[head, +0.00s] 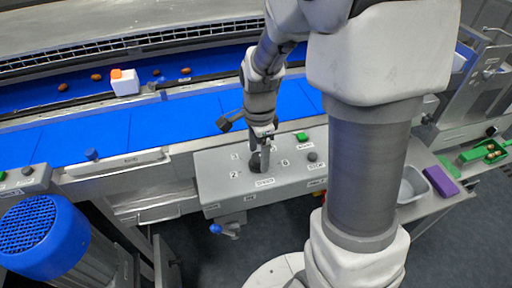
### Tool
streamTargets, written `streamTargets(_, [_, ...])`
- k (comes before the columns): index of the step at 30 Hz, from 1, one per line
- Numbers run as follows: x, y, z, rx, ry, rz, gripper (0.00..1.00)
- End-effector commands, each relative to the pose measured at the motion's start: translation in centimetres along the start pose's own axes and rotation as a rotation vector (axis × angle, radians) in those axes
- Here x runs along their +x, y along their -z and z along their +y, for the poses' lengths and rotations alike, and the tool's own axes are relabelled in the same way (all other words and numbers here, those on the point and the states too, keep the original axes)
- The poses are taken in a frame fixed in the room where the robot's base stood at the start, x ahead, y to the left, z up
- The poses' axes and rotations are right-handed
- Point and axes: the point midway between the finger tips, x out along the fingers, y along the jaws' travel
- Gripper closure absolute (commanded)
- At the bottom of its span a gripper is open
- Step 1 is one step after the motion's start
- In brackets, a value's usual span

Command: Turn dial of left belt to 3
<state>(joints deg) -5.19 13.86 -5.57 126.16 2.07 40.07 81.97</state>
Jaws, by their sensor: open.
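A grey control box (218,186) stands at the front edge of the blue belt (185,120). A dark round dial (257,163) sits on its top, with small number labels around it; a 2 is legible at its left. My gripper (262,146) points down right over the dial, with its fingers at the dial's upper part. The gripper is open; I cannot tell whether the fingers touch the dial. The gripper hides part of the dial, so its pointer setting cannot be read.
A green button (301,137) and a dark knob (312,157) sit right of the dial. Several dates and a white block (124,84) with an orange top are on the far belt. A blue motor (42,237) stands at lower left. A purple block (440,181) lies at right.

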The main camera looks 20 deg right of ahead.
Motion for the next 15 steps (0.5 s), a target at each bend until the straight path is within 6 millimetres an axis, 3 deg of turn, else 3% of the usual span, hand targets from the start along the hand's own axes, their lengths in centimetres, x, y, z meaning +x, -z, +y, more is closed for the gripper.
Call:
streamTargets(9, [0.25,-0.01,0.0,0.0,0.0,0.0,0.23])
streamTargets(15, [0.23,-0.01,0.0,0.0,0.0,0.0,0.59])
